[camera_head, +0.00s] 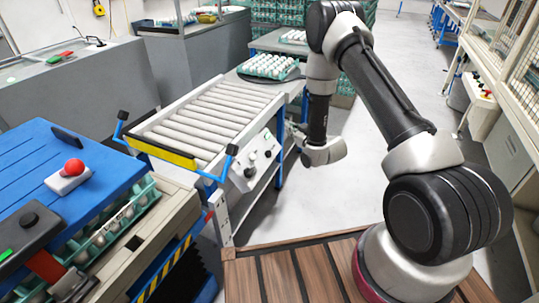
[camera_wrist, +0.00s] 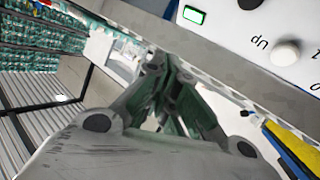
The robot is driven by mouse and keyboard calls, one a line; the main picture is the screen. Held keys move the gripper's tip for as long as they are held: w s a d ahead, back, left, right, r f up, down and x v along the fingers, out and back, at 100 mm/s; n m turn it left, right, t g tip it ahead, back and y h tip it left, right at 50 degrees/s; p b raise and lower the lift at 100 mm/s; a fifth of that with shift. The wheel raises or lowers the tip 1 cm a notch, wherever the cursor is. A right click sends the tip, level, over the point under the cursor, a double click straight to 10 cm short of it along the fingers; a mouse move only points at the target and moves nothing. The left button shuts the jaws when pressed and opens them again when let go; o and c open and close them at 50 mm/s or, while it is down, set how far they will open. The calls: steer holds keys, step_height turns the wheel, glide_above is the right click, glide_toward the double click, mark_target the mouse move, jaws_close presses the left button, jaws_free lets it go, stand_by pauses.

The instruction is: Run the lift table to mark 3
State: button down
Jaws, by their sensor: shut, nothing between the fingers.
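A white control panel (camera_head: 257,160) is on the side of the roller table (camera_head: 205,118). The wrist view shows part of this panel (camera_wrist: 228,22) upside down, with a lit green button (camera_wrist: 193,15), a black knob (camera_wrist: 249,3), a pale round knob (camera_wrist: 286,53), the word "Up" and the digits 0 and 1. My gripper (camera_head: 292,150) is beside the panel on its right; its fingers (camera_wrist: 166,75) are shut and empty, apart from the knobs. A striped unit with black bellows (camera_head: 183,272) stands at lower left; I cannot tell which unit is the lift table.
A blue-topped machine (camera_head: 60,165) with a red button (camera_head: 74,167) stands at left. An egg tray (camera_head: 268,66) sits beyond the rollers. Blue handles (camera_head: 231,150) stick out at the roller table's near corners. Grey floor (camera_head: 345,195) is clear to the right.

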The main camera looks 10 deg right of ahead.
mark_target(268, 154)
steer(key=shift+t+y, duration=0.3)
steer(key=shift+t, duration=0.2)
steer(key=s+f, duration=0.2)
steer(key=f, duration=0.2)
steer(key=shift+s+a+f, duration=0.4)
steer(key=w+a+f, duration=0.4)
steer(key=a+f, duration=0.1)
steer(key=f, duration=0.1)
steer(key=shift+a, duration=0.15)
stand_by(1.0)
steer(key=shift+w+a+f, duration=0.1)
steer(key=shift+a+f, duration=0.05)
steer(key=shift+a, duration=0.1)
